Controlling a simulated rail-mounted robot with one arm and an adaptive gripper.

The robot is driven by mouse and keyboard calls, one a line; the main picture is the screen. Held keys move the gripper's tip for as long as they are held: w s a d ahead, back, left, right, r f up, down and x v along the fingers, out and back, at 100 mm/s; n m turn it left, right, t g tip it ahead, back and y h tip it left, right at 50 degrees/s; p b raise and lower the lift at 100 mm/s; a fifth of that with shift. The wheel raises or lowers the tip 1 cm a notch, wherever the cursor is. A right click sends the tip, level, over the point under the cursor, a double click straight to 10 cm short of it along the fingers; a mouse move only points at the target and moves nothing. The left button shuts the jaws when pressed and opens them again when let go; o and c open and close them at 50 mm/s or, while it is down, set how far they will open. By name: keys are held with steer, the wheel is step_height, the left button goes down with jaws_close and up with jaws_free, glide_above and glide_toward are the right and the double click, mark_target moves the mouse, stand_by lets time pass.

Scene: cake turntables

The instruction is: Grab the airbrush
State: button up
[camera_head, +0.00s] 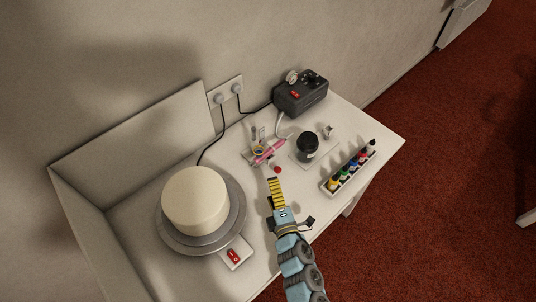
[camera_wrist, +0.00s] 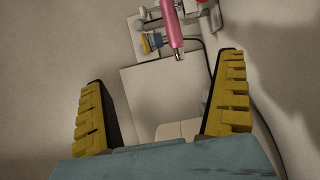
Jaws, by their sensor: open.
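The pink airbrush (camera_head: 270,150) rests on a small stand on the white table, near the middle. In the wrist view the airbrush (camera_wrist: 172,28) shows at the top centre, its tip pointing down the picture. Its upper end is cut off by the frame edge. My gripper (camera_head: 275,182) is on the near side of the airbrush, apart from it. In the wrist view my gripper (camera_wrist: 163,70) has its yellow ridged fingers wide apart, with nothing held between them. The airbrush tip lies a little beyond the fingertips in the picture.
A white cake (camera_head: 196,200) stands on a grey turntable (camera_head: 225,235) at left, beside a red switch (camera_head: 234,256). A black jar (camera_head: 307,147), a rack of colour bottles (camera_head: 330,190) and a dark compressor (camera_head: 300,98) stand to the right. A small red item (camera_head: 277,170) is near the fingertips.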

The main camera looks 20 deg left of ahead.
mark_target(260, 158)
steer(key=x, duration=0.8)
steer(key=shift+f, duration=0.1)
steer(key=shift+a+x, duration=0.2)
steer(key=shift+x, duration=1.8)
steer(key=shift+w+a+f, duration=0.1)
steer(key=shift+w+a, duration=0.35)
steer(key=shift+w, duration=0.05)
steer(key=c, duration=1.3)
